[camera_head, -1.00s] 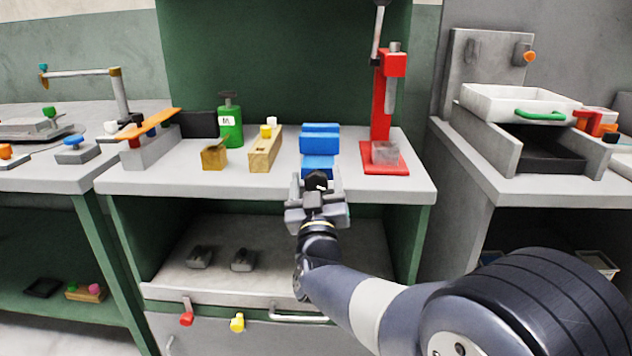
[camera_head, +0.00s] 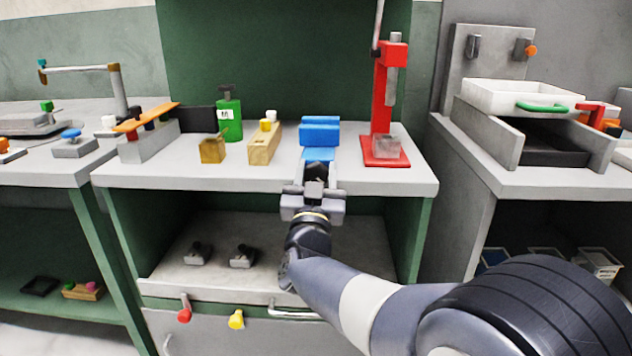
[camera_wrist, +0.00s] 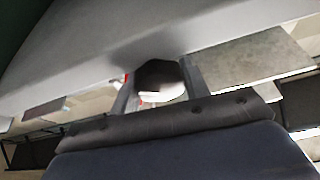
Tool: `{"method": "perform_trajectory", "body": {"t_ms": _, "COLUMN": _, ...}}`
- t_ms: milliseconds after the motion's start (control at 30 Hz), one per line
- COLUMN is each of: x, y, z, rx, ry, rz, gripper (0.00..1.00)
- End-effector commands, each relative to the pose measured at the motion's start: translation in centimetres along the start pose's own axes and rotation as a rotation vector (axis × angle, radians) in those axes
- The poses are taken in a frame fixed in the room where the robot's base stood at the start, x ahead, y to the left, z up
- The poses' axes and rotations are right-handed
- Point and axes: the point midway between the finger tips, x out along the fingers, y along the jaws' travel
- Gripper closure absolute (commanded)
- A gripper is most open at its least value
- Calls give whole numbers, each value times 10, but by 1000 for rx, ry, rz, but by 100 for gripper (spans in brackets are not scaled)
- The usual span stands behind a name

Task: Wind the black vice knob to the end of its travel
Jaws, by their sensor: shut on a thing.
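The blue vice (camera_head: 319,134) stands near the front edge of the grey bench top, with its lower front partly hidden by my gripper. My gripper (camera_head: 315,176) is at the front of the vice, by the bench edge. It is shut on the black vice knob (camera_head: 314,188), which shows dark between the two fingers. In the wrist view, the knob (camera_wrist: 158,76) sits between my gripper's fingers (camera_wrist: 158,85). How far the knob is wound cannot be read from these frames.
A red press (camera_head: 385,110) stands close to the right of the vice. Below is an open shelf (camera_head: 215,275) with two small grey parts.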

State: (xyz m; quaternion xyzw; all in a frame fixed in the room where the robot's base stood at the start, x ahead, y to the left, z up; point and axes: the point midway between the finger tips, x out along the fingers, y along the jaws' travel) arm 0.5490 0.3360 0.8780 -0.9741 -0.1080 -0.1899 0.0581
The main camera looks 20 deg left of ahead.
Motion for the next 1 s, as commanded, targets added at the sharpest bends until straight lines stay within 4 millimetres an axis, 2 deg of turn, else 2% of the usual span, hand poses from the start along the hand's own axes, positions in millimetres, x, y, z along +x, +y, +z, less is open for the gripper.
{"method": "perform_trajectory", "body": {"t_ms": 200, "x": 0, "y": 0, "z": 0, "rx": 125, "ry": -1, "rz": 50, "gripper": 79}}
{"method": "perform_trajectory", "body": {"t_ms": 467, "x": 0, "y": 0, "z": 0, "rx": 129, "ry": -2, "rz": 52, "gripper": 79}}
{"method": "perform_trajectory", "body": {"t_ms": 500, "x": 0, "y": 0, "z": 0, "rx": 129, "ry": -2, "rz": 52, "gripper": 56}}
{"method": "perform_trajectory", "body": {"t_ms": 767, "x": 0, "y": 0, "z": 0, "rx": 128, "ry": -1, "rz": 52, "gripper": 35}}
{"method": "perform_trajectory", "body": {"t_ms": 1000, "x": -1, "y": 0, "z": 0, "rx": 127, "ry": -1, "rz": 52, "gripper": 35}}
